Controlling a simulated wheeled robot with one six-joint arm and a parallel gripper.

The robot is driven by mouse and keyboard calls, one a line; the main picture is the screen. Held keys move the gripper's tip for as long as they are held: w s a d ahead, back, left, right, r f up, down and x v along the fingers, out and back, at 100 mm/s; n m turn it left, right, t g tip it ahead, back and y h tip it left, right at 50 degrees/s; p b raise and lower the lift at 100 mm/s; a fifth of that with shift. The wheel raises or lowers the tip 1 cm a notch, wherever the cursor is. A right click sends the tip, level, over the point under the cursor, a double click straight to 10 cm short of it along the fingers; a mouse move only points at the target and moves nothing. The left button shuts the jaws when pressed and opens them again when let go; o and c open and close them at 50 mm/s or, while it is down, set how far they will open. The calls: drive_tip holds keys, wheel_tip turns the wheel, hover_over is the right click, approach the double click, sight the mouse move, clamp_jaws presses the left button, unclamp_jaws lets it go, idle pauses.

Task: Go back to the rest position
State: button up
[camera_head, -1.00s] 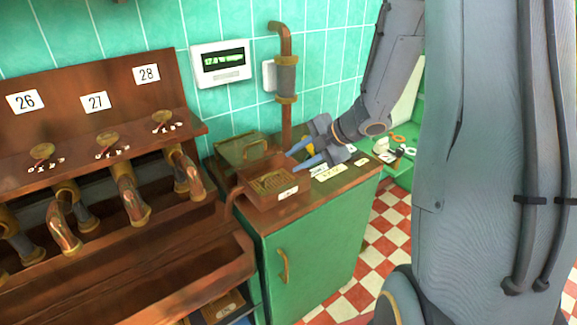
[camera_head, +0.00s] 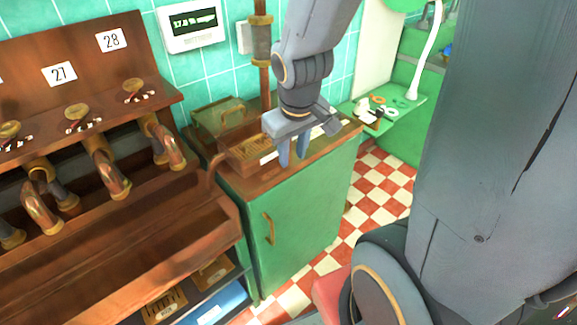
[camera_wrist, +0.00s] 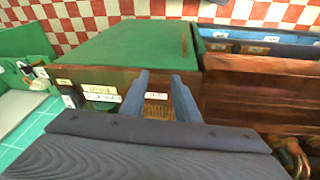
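My gripper (camera_head: 293,160) is open and empty, pointing down above the front edge of the green cabinet's wooden top. Its two blue-grey fingers also show in the wrist view (camera_wrist: 161,76), apart, with nothing between them. A small wooden tray (camera_head: 238,166) with a slatted base sits on the cabinet top, behind and left of the fingers. The gripper and forearm hide part of the tray and of the labels beside it. In the wrist view the tray's slatted base (camera_wrist: 157,111) shows beyond the gap between the fingers.
The green cabinet (camera_head: 300,215) stands beside a wooden rack with copper spouts (camera_head: 112,172). A brass pipe (camera_head: 262,50) rises at the wall behind. A green shelf with small items (camera_head: 392,115) lies to the right. Red-and-white tiled floor (camera_head: 378,190) is clear in front.

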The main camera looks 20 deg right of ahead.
drive_tip(key=s+a, duration=0.1)
drive_tip(key=s+a+m, duration=0.1)
drive_tip(key=s+m+g, duration=0.1)
drive_tip(key=s, duration=0.1)
drive_tip(key=shift+a+f+y, duration=0.1)
drive_tip(key=shift+a+y, duration=0.2)
drive_tip(key=shift+a, duration=0.1)
wheel_tip(320, 180, down, 3)
drive_tip(key=shift+r+g+b, duration=0.2)
drive_tip(key=shift+g+b, duration=0.1)
drive_tip(key=shift+b, duration=0.8)
